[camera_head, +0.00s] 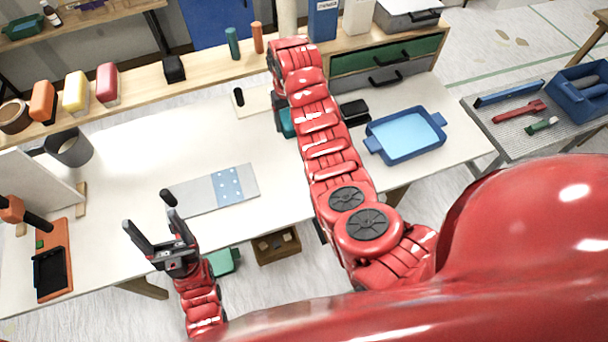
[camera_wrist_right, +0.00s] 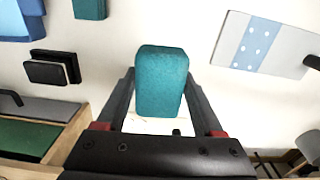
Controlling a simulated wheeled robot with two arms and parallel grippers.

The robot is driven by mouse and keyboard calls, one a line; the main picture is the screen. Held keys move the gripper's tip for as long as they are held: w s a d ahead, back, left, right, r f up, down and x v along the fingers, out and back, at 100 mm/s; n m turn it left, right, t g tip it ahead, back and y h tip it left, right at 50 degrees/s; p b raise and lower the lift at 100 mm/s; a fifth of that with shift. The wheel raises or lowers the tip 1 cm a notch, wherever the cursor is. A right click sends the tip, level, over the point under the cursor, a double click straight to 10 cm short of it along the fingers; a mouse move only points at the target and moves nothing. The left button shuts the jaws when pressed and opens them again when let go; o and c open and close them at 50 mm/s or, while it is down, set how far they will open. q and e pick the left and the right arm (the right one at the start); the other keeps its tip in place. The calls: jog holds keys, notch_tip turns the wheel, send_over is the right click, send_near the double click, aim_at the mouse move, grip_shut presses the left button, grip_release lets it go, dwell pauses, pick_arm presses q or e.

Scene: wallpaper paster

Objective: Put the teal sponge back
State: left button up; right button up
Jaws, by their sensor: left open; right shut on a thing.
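The teal sponge (camera_wrist_right: 160,82) is between the two fingers of my right gripper (camera_wrist_right: 158,76), which is shut on it, in the right wrist view. The sponge is held near the back of the white table, by a pale board (camera_head: 257,101) with a small black piece on it. In the head view my right arm hides most of this gripper; a bit of teal (camera_head: 287,122) shows at the arm's left edge. A second teal block (camera_wrist_right: 90,8) is at the top of the wrist view. My left gripper (camera_head: 150,214) is open and empty at the table's front left.
A blue tray (camera_head: 405,134) and a black pad (camera_wrist_right: 55,68) are on the table's right side. A grey board with a blue dotted strip (camera_head: 228,187) lies mid-table. The back shelf (camera_head: 140,88) holds several colored blocks, a black cube (camera_head: 174,69) and bottles.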

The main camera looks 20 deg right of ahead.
jog(key=shift+m, duration=0.8)
jog(key=s+a+f+p, duration=0.2)
jog(key=s+f, duration=0.1)
jog(key=s, duration=0.4)
jog(key=s+a+f+p, duration=0.2)
jog(key=s+f, duration=0.2)
jog(key=s, duration=0.3)
jog(key=s+a+f+p, duration=0.1)
jog(key=s+a+f, duration=0.1)
jog(key=s, duration=0.5)
jog(key=shift+s+a+f+p, duration=0.15)
jog(key=shift+a+f+p, duration=0.05)
jog(key=shift+f, duration=0.25)
jog(key=shift+s+a+f+p, duration=0.1)
jog(key=shift+a+f+p, duration=0.1)
jog(key=shift+f, duration=0.2)
jog(key=shift+s+a, duration=0.1)
jog(key=shift+s, duration=0.25)
jog(key=shift+w+f, duration=0.1)
